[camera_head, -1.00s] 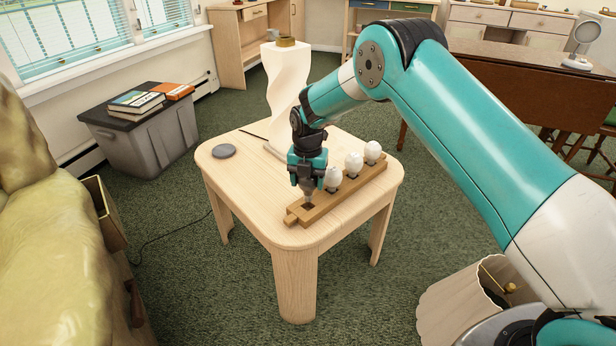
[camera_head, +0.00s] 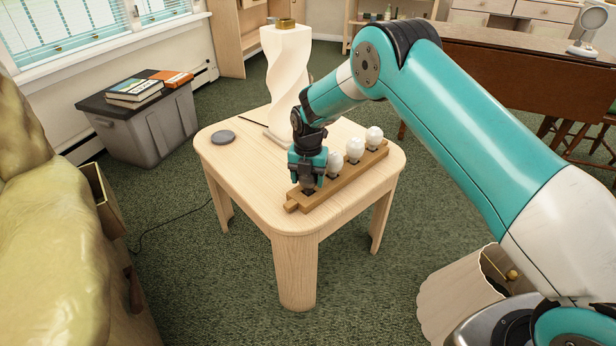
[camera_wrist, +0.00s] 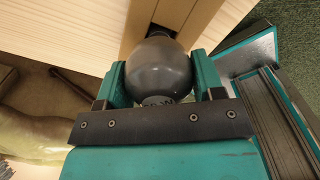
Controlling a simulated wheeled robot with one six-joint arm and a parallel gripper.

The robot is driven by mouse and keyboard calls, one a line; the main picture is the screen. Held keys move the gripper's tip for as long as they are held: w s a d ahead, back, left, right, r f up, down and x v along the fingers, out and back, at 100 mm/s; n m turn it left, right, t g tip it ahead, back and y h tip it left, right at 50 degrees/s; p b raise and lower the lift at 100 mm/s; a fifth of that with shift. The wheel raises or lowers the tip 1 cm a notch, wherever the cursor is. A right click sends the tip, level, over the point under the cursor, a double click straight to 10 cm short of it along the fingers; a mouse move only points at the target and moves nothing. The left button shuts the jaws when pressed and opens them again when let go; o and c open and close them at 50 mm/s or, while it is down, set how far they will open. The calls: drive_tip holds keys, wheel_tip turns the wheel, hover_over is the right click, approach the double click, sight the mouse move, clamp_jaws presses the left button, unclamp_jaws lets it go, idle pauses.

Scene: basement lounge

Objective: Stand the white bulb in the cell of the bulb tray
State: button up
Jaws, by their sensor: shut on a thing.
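The bulb tray (camera_head: 345,184) is a long wooden bar lying across the right side of the small table. Its near cell is under my gripper (camera_head: 307,183); the cell's dark opening (camera_wrist: 157,29) shows just beyond the bulb in the wrist view. My gripper is shut on a round bulb (camera_wrist: 158,72), which looks dark grey there, with printing near its base. The bulb is at the near cell, its lower end hidden, so I cannot tell whether it is seated. Several cells along the tray hold other white bulbs, one of them the middle bulb (camera_head: 355,149).
A white twisted lamp base (camera_head: 287,75) stands behind my gripper on the table (camera_head: 250,185). A grey disc (camera_head: 223,137) lies at the table's left. A lampshade (camera_head: 455,290) is on the floor at right. The table's front left is clear.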

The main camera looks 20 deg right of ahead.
drive_tip(key=o, duration=0.9)
drive_tip(key=shift+r, duration=0.1)
wheel_tip(320, 180, up, 17)
drive_tip(key=p, duration=0.3)
drive_tip(key=s+a+r+m+y, duration=0.1)
drive_tip(key=s+a+r+m, duration=0.1)
drive_tip(key=s+r+m, duration=0.6)
drive_tip(key=s+r+m+y, duration=0.25)
drive_tip(key=s+m, duration=0.55)
drive_tip(key=s, duration=0.7)
drive_tip(key=s+r+m+y, duration=0.1)
drive_tip(key=s+r+m, duration=0.2)
drive_tip(key=s+m, duration=0.85)
drive_tip(key=s+r+n+p, duration=0.1)
drive_tip(key=r+p, duration=0.5)
drive_tip(key=s+r+n+p, duration=0.1)
drive_tip(key=r+p, duration=0.5)
drive_tip(key=s+r+n+p, duration=0.2)
drive_tip(key=r+p, duration=0.4)
drive_tip(key=shift+s+a+r, duration=0.1)
drive_tip(key=shift+a+r, duration=0.15)
drive_tip(key=shift+r, duration=0.05)
